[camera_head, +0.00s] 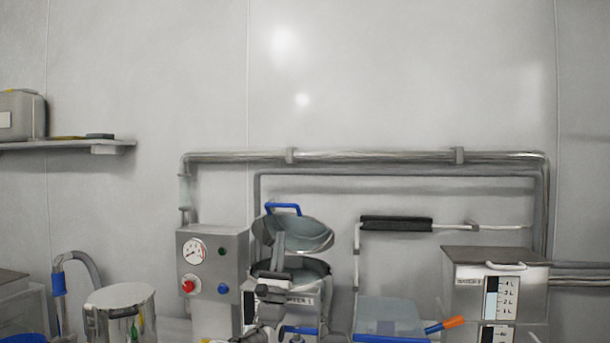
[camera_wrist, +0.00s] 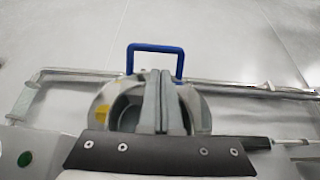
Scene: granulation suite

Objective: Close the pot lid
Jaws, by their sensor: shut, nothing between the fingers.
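The pot (camera_head: 318,268) stands in the lower middle of the head view, its lower part hidden behind my arm. Its round lid (camera_head: 312,236) is raised and tilted up above the rim. The lid's blue handle (camera_head: 284,207) sticks up at the top. In the wrist view the blue handle (camera_wrist: 155,47) rises just beyond my fingertips. My gripper (camera_head: 276,238) is shut and empty, fingers pointing up in front of the lid's left part. Its fingers stand side by side in the wrist view (camera_wrist: 158,76). I cannot tell whether they touch the lid.
A control box (camera_head: 213,270) with gauge and buttons stands close left of the pot. A black-gripped bar (camera_head: 396,223) and a steel box (camera_head: 495,272) are to the right. A steel canister (camera_head: 120,300) is at lower left. Pipes (camera_head: 370,157) run along the wall behind.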

